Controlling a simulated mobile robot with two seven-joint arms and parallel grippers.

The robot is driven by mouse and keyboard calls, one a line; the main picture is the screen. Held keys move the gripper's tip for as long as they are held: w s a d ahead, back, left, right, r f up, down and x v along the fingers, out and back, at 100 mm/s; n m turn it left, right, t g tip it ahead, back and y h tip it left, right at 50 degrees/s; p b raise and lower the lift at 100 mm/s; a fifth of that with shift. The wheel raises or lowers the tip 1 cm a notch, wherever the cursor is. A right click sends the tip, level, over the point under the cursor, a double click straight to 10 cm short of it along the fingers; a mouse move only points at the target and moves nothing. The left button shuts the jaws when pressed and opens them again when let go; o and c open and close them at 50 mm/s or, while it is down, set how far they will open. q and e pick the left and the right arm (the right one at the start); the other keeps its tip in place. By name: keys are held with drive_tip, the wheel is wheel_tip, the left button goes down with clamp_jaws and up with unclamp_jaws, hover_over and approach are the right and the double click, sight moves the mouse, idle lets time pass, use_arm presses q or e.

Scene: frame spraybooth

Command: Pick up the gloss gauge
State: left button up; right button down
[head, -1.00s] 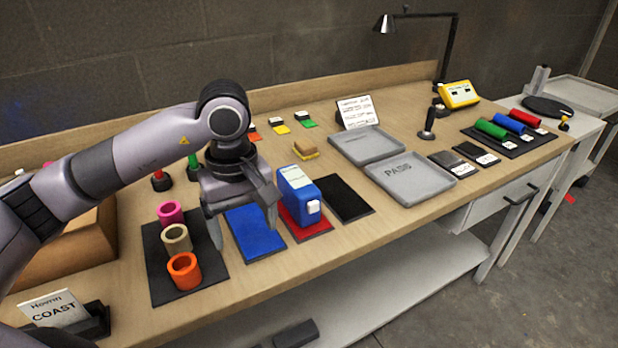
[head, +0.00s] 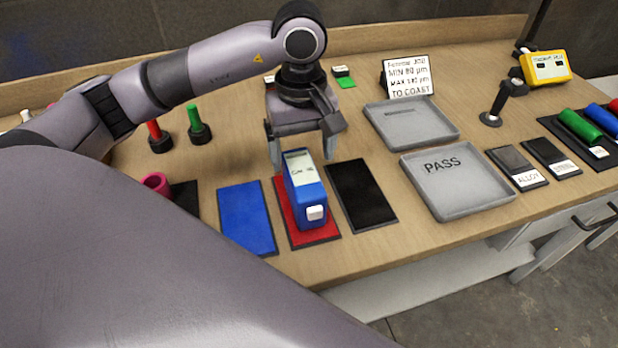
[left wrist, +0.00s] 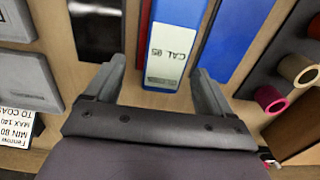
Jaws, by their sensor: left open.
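A blue box-shaped device (head: 308,196) with a pale top label and a white button stands upright on a red mat (head: 325,229); I take it for the gloss gauge. My left gripper (head: 300,160) is open just behind and above it, pointing down. In the left wrist view the blue device (left wrist: 174,38) shows its label, reading "CAL 95". It lies between the two open fingers (left wrist: 158,88), with a gap on each side and its body mostly beyond the tips. My right gripper is not in view.
A blue mat (head: 246,215) and a black mat (head: 362,193) flank the red one. Grey trays, one marked PASS (head: 470,200), stand to the right. A yellow device (head: 547,67) stands at the back right. My own arm link covers the lower left.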

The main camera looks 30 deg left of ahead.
use_arm(q)
drive_tip(key=shift+s+a+f, duration=0.1)
drive_tip(key=shift+a+f, duration=0.05)
drive_tip(key=shift+f, duration=0.65)
drive_tip(key=f, duration=0.3)
drive_tip(key=f+p, duration=0.1)
drive_tip(key=shift+a+f, duration=0.15)
drive_tip(key=shift+a, duration=0.1)
drive_tip(key=shift+c, duration=0.3)
drive_tip(key=c, duration=1.3)
drive_tip(key=shift+c, duration=0.2)
wheel_tip(320, 180, up, 12)
drive_tip(key=shift+f+b, duration=0.1)
drive_tip(key=shift+b, duration=0.3)
wheel_tip(320, 180, up, 8)
drive_tip(key=p, duration=0.1)
drive_tip(key=shift+p, duration=0.35)
